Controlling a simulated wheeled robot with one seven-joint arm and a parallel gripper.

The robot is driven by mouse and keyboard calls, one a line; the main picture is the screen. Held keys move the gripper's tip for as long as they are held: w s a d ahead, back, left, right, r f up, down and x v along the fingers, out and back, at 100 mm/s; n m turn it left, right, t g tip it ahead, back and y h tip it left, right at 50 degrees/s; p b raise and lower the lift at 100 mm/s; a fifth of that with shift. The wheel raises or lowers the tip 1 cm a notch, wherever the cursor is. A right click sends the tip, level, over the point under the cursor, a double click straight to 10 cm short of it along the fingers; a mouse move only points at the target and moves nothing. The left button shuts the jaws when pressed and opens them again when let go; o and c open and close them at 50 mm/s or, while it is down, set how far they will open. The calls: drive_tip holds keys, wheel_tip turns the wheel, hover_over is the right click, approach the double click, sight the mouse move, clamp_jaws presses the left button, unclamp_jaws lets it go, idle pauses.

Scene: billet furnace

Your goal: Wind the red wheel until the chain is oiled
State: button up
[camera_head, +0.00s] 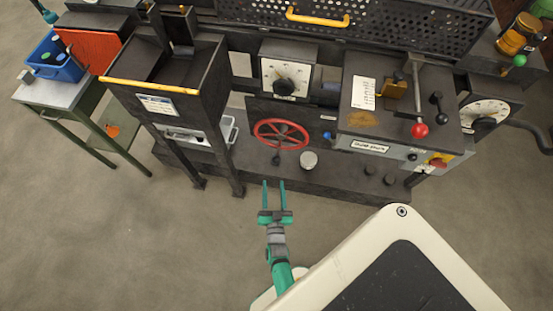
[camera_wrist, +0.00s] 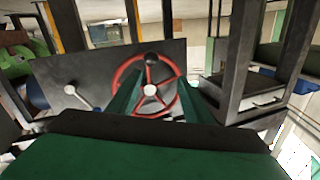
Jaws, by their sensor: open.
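The red wheel (camera_head: 281,134) is a spoked ring on the front panel of the dark machine, in the middle of the head view. A dark knob shows just below its rim there. In the wrist view the red wheel (camera_wrist: 146,86) faces me, with a pale hub and a dark knob on its rim at the top. My gripper (camera_head: 274,184) is open and empty, its two green fingers apart and pointing at the wheel from the front. The fingers (camera_wrist: 150,98) overlap the wheel's lower part in the wrist view; I see no clear contact. No chain can be made out.
A dark hopper (camera_head: 165,85) on legs stands left of the wheel. A control box (camera_head: 390,115) with a red-knobbed lever (camera_head: 420,130) stands to the right. A pale round cap (camera_head: 309,160) is below right of the wheel. The floor in front is clear.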

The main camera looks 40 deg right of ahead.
sight(277, 159)
drive_tip(key=shift+m+h, duration=0.4)
drive_tip(key=shift+m, duration=0.1)
drive_tip(key=x, duration=0.4)
drive_tip(key=d+f+x, duration=0.1)
drive_tip(key=x, duration=0.4)
drive_tip(key=s+x, duration=0.1)
drive_tip(key=x, duration=0.3)
drive_tip(key=shift+w+d+f, duration=0.2)
drive_tip(key=shift+d, duration=0.1)
drive_tip(key=shift+c, duration=0.7)
clamp_jaws()
